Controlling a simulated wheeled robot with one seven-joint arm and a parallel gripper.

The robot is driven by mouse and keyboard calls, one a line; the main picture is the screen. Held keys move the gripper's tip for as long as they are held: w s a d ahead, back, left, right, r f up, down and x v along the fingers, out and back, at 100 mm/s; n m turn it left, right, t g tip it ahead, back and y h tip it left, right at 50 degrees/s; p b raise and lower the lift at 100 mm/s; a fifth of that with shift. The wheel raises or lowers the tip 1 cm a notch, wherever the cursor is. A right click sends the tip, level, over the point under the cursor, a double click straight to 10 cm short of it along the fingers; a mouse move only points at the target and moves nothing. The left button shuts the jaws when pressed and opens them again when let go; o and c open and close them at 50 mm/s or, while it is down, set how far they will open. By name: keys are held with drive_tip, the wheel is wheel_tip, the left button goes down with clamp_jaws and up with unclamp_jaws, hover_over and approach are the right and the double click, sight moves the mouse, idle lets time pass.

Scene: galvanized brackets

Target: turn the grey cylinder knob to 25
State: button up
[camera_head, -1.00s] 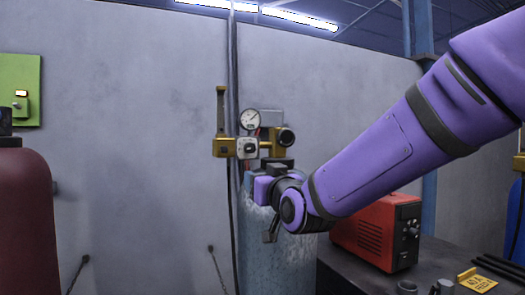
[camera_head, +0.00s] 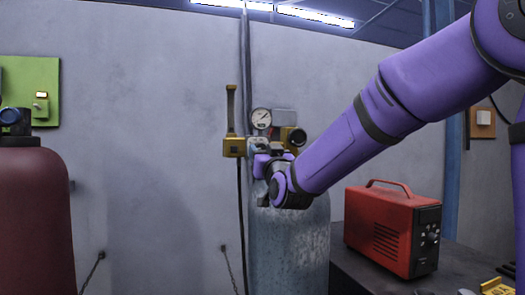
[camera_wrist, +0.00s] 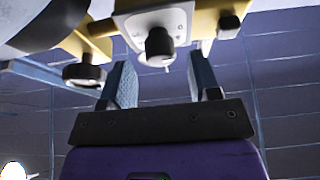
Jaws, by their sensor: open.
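The grey cylinder (camera_head: 290,250) stands against the wall with a brass regulator (camera_head: 234,146) and a round dial gauge (camera_head: 261,118) on top. The gauge is too small to read. In the wrist view, a short dark grey knob (camera_wrist: 160,46) sticks out of a pale plate (camera_wrist: 145,22) on the brass body. My gripper (camera_wrist: 160,62) is open, its two blue fingers on either side below the knob, apart from it. In the head view, my gripper (camera_head: 262,166) is in front of the regulator and mostly hides the knob.
A black round knob (camera_head: 297,138) sits right of the gauge. A dark red cylinder (camera_head: 35,220) stands at left, near a green wall panel (camera_head: 32,95). A red box-shaped machine (camera_head: 385,230) rests on the dark bench (camera_head: 350,273) at right.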

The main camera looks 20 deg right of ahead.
drive_tip(key=shift+x, duration=1)
drive_tip(key=c, duration=0.9)
